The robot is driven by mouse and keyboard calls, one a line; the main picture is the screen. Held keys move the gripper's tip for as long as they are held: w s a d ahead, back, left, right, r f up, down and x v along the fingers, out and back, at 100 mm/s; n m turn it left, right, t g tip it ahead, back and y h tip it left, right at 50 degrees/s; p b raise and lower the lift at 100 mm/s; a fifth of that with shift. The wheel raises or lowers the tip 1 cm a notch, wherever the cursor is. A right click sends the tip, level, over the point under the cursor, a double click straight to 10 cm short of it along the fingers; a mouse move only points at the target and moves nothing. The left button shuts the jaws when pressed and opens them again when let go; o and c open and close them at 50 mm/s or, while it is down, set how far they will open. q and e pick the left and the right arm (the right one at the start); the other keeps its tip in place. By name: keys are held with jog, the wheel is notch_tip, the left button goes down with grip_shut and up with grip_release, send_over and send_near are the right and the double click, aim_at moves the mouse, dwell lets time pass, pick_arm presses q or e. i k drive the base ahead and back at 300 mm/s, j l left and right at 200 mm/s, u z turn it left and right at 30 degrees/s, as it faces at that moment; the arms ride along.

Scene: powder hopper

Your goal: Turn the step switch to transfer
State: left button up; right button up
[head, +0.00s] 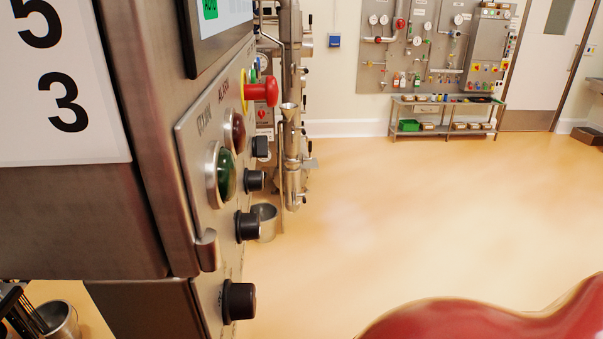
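A steel control panel (203,205) on the side of the cabinet is seen at a steep angle. It carries several black rotary knobs: a small upper one (260,146), one below it (254,181), a larger one (247,226) and the lowest, largest one (239,301). Their labels are too oblique to read, so I cannot tell which is the step switch or where it points. Neither of my grippers shows in the head view, and nothing touches the knobs.
Above the knobs are a red mushroom button (262,92), a dark red lamp (238,131) and a green lamp (226,174). A screen (219,27) sits higher. Orange floor (420,210) right of the panel is clear.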

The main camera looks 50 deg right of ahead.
aim_at(259, 143)
jog(key=i+z, duration=0.15)
jog(key=z, duration=1)
jog(key=i+l+u, duration=0.1)
jog(key=l, duration=0.2)
jog(key=i+l+u, duration=0.1)
jog(key=l, duration=0.2)
